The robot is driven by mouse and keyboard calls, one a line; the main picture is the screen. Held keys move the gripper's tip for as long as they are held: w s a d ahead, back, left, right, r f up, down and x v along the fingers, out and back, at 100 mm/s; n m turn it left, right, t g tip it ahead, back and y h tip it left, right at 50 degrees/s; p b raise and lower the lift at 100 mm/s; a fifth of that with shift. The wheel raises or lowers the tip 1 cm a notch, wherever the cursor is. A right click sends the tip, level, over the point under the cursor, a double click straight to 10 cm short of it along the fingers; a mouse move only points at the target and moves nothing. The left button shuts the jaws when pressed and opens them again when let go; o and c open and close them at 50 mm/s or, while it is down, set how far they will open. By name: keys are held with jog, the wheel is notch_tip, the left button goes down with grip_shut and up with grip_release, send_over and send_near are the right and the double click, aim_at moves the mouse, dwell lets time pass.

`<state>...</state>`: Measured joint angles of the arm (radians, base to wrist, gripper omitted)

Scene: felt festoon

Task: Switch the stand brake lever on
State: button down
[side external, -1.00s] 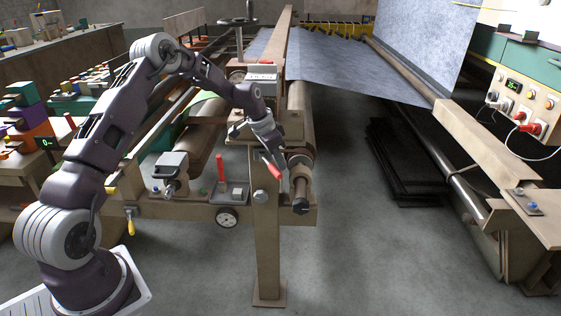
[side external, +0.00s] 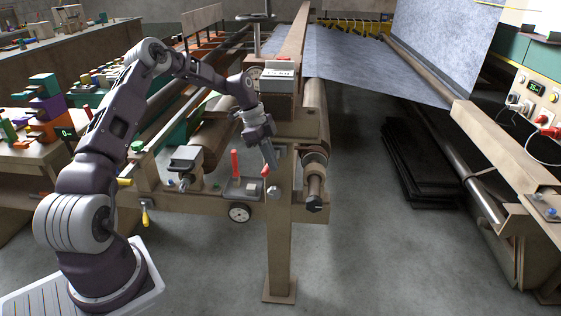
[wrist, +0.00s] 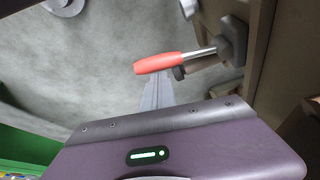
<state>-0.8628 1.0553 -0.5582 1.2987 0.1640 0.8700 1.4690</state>
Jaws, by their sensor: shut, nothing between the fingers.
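A lever with a red grip (side external: 266,170) is mounted on the upright tan post (side external: 279,240), its grip hanging low and toward the left. In the wrist view the red grip (wrist: 158,63) lies across the picture, on a metal rod that runs to a dark mount (wrist: 233,40). My gripper (side external: 271,165) is shut and empty, pointing down right beside the lever. In the wrist view the shut fingers (wrist: 157,90) reach up to the grip; I cannot tell whether they touch it. Which lever is the stand brake is not labelled legibly.
Another red lever (side external: 235,163) stands upright on a small plate left of the post. A roller end with a black knob (side external: 315,203) is close on the right. The floor (side external: 360,260) right of the post is clear.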

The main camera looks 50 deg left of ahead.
jog(key=s+a+m+g, duration=0.1)
jog(key=a+m, duration=0.1)
jog(key=shift+s+m, duration=0.15)
jog(key=shift+m, duration=0.25)
jog(key=shift+s+a, duration=0.25)
jog(key=shift+a, duration=0.35)
jog(key=d, duration=0.3)
jog(key=shift+w+d+r, duration=0.15)
jog(key=shift+w+r, duration=0.15)
jog(key=shift+w+d+r, duration=0.1)
jog(key=shift+d+r, duration=0.05)
jog(key=shift+r, duration=0.5)
jog(key=w+v, duration=0.1)
jog(key=v, duration=0.7)
jog(key=shift+s+a+r, duration=0.3)
jog(key=shift+s+r, duration=0.05)
jog(key=shift+s, duration=0.15)
